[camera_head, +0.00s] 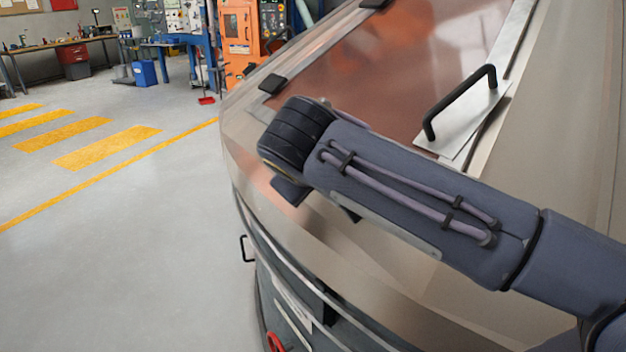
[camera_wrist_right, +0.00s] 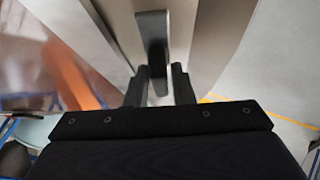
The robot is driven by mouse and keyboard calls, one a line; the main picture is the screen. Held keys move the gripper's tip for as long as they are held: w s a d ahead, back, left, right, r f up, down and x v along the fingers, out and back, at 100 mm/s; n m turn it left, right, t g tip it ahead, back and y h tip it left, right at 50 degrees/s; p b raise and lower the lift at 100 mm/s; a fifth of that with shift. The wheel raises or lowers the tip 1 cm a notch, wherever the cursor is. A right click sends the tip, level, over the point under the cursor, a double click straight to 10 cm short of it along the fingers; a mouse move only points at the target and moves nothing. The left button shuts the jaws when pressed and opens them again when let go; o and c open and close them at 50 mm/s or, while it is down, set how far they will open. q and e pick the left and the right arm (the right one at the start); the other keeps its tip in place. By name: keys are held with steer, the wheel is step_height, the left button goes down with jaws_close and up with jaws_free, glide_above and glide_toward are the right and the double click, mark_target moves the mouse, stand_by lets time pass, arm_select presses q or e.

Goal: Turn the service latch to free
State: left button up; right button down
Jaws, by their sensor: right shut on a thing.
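In the right wrist view the service latch (camera_wrist_right: 152,28) is a dark grey lever on a pale grey metal face. Its lower end lies between the two dark fingers of my right gripper (camera_wrist_right: 158,80), which is shut on it. In the head view my right arm comes in from the right across the machine, its wrist over the curved front edge. The right fingers and the latch are hidden there. My left gripper is in neither view.
The machine's housing has a clear cover, a copper-coloured panel (camera_head: 345,62) and a black bar handle (camera_head: 460,102). A red wheel (camera_head: 275,342) shows low on its front. Open grey floor with yellow stripes (camera_head: 108,147) lies left. A workbench and an orange cabinet (camera_head: 238,35) stand behind.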

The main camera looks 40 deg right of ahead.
stand_by(0.3)
steer(key=c, duration=1.4)
jaws_free()
steer(key=shift+s+r, duration=0.1)
steer(key=p+v, duration=0.1)
steer(key=v, duration=0.6)
steer(key=shift+s+a, duration=0.15)
steer(key=shift+s, duration=0.05)
steer(key=shift+r, duration=0.1)
